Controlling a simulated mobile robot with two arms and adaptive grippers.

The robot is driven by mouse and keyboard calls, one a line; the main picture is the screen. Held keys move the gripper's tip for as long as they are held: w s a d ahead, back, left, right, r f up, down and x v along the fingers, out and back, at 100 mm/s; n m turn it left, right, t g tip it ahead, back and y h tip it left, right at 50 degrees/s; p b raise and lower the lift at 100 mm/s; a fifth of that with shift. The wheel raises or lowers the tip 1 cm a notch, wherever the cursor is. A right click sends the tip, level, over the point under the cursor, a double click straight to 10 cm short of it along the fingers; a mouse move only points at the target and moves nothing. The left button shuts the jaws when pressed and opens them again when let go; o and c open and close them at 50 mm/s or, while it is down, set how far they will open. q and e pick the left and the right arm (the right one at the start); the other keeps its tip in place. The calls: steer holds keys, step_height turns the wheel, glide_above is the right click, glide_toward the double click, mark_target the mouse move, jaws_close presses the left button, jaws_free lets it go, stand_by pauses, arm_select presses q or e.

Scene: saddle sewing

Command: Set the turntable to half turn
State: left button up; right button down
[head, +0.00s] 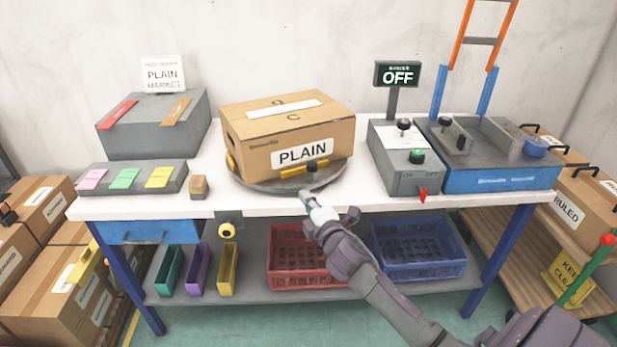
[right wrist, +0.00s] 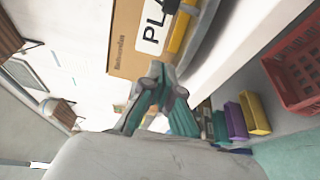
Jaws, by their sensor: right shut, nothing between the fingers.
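The round grey turntable (head: 262,187) sits on the white table top, near the front edge. A cardboard box labelled PLAIN (head: 262,140) stands on it, label side to the front. Yellow pieces with a dark block (head: 312,166) show at the turntable's front rim. My right gripper (head: 306,195) is shut and empty, just in front of the turntable's front edge; whether it touches the rim I cannot tell. In the right wrist view the box (right wrist: 130,40) and the turntable rim (right wrist: 205,30) lie beyond the fingers (right wrist: 160,75). My left gripper is not in view.
A grey control box (head: 405,175) with knobs and a red lever stands right of the turntable, below an OFF sign (head: 397,74). Coloured cards (head: 125,178) and a small wooden block (head: 198,187) are at left. Red (head: 296,265) and blue (head: 415,268) crates sit on the lower shelf.

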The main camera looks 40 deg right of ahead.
mark_target(306, 176)
steer(key=w, duration=0.3)
steer(key=w+d, duration=0.1)
steer(key=w, duration=0.3)
steer(key=shift+w+d, duration=0.2)
steer(key=shift+w, duration=0.05)
steer(key=d, duration=0.3)
steer(key=shift+w+p, duration=0.3)
steer(key=shift+w, duration=0.1)
steer(key=shift+d, duration=0.6)
